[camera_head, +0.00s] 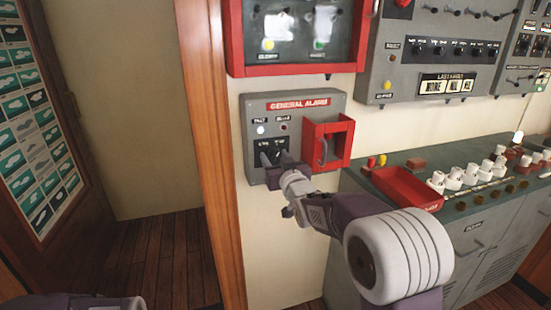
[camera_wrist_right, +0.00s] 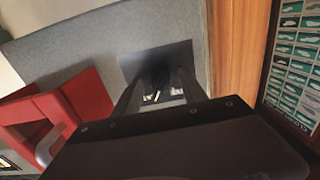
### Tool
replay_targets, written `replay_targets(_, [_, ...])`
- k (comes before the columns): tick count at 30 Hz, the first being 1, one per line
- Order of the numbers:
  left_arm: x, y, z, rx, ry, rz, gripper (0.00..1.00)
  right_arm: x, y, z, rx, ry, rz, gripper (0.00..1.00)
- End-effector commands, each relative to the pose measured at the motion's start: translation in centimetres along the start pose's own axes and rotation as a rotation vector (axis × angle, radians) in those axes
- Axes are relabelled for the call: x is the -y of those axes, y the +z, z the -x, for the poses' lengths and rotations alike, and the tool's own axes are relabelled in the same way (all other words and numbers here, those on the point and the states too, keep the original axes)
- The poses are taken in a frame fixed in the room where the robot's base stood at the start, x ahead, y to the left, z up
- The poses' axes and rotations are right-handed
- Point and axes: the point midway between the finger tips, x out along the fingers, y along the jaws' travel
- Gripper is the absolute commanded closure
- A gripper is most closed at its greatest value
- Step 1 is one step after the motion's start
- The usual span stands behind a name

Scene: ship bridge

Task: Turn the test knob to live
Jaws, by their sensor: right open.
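The grey general alarm panel (camera_head: 292,104) is on the cream wall, with a red title strip, small lamps and a black plate (camera_head: 268,147) at its lower left. My right gripper (camera_head: 273,158) is at this plate, with its fingers open and pointing at the panel. In the right wrist view the two fingers (camera_wrist_right: 158,85) reach to the dark plate (camera_wrist_right: 135,65), one on each side of a dark shape. The test knob itself is hidden or too dark to make out, so its setting and any contact cannot be told. The left gripper is not in view.
A red guard box (camera_head: 328,142) with a grey handle sticks out right of the plate, close to my right gripper. A red-framed panel (camera_head: 300,70) hangs above. A console with a red tray (camera_head: 405,188) stands at right. A wooden post (camera_head: 212,120) is at left.

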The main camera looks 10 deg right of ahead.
Motion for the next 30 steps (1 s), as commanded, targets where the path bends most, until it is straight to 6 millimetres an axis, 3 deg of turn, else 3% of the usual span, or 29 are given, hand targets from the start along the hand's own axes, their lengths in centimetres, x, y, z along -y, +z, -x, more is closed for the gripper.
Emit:
replay_targets(4, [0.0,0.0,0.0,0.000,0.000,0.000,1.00,0.0,0.0,0.0,0.000,0.000,0.000,0.50])
replay_targets(9, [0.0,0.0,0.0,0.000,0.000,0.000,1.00,0.0,0.0,0.0,0.000,0.000,0.000,0.97])
replay_targets(10, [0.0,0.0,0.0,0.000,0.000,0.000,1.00,0.0,0.0,0.0,0.000,0.000,0.000,1.00])
replay_targets(20, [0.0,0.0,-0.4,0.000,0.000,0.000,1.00,0.0,0.1,0.1,-0.001,0.000,0.035,1.00])
replay_targets(30, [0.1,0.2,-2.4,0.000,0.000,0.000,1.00,-0.1,0.3,0.1,-0.003,0.000,0.265,1.00])
